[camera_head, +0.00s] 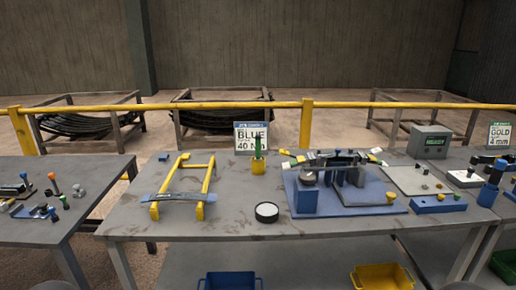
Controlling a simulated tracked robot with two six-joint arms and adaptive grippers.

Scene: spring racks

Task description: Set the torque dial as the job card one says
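A job card (251,137) stands at the back of the middle bench and reads "BLUE" and "40 Nm", with a blue strip on top. A second card (499,134) at the right reads "GOLD" and "4 mm". A round white-faced piece with a black rim (266,212) lies flat near the front of the middle bench. It may be the torque dial, but no marking on it can be read. A yellow and green upright tool (258,155) stands in front of the first card. Neither of my grippers is in view.
A yellow stand (183,185) carries a grey-blue bar at the left. A blue fixture (345,190) with a leaf spring stands at the right, near a grey box (429,141). Bins (382,277) sit below. A yellow rail (307,125) runs behind. The bench's front left is clear.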

